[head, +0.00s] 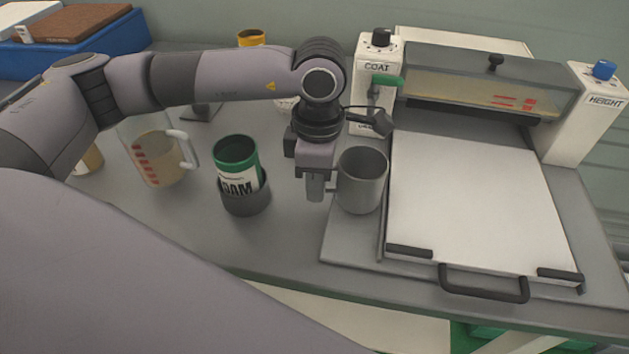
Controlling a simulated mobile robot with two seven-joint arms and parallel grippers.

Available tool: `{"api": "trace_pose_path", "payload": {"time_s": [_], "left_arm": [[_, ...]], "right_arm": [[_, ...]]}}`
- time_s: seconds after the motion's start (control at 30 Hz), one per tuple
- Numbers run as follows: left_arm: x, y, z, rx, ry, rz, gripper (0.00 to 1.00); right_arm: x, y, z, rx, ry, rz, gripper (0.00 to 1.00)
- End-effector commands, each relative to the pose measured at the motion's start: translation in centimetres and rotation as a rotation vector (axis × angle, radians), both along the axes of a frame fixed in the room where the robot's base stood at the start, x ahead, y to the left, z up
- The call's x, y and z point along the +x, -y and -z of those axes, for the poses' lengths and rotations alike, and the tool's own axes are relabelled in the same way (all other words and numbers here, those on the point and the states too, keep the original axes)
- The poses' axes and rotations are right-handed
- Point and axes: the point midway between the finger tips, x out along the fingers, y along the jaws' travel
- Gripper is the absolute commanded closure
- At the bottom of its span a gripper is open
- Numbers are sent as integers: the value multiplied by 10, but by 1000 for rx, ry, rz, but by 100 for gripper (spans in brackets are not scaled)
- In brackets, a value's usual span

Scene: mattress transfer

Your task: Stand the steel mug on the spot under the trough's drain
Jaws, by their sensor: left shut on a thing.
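The steel mug (361,183) is a grey metal cup, upright, at the left edge of the coating machine. My left gripper (316,188) points down at the mug's left side and is shut on its handle. Whether the mug's bottom touches the surface is hard to tell. The trough (490,82) is a clear-fronted box across the back of the machine. A green lever (388,81) sticks out at its left end, by the white COAT post (374,60). My right gripper is out of view.
A green tin (237,157) sits in a dark holder (246,201) left of my gripper. A measuring jug (158,158) stands farther left. A white plate (470,200) with a black front handle (483,289) lies right of the mug. The HEIGHT post (590,112) stands at right.

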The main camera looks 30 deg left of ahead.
Motion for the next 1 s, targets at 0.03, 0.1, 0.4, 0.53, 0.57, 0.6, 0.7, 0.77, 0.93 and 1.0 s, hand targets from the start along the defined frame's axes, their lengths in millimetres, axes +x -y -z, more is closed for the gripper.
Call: {"api": "trace_pose_path", "payload": {"time_s": [0.03, 0.1, 0.4, 0.53, 0.57, 0.6, 0.7, 0.77, 0.93, 1.0], "left_arm": [[4, -1, 3, 0, 1, -1, 100], [8, -2, 6, 0, 1, -2, 100], [30, -8, 14, 1, 2, -3, 100], [39, -11, 14, 0, 2, -2, 100], [42, -12, 14, 0, 2, -2, 100], [45, -13, 14, -1, 1, -2, 100], [53, -15, 13, 0, 2, -2, 100], [57, -16, 13, 0, 2, -2, 100], [70, -20, 13, 0, 1, -3, 100], [75, -21, 13, 0, 1, -2, 100]], "right_arm": [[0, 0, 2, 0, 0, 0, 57], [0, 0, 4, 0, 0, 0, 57], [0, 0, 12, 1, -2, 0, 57], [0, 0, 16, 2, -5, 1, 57], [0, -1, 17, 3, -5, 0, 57], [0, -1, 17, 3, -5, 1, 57], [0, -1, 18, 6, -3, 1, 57], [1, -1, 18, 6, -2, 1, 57], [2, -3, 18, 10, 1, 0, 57], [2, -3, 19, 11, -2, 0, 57]]}}
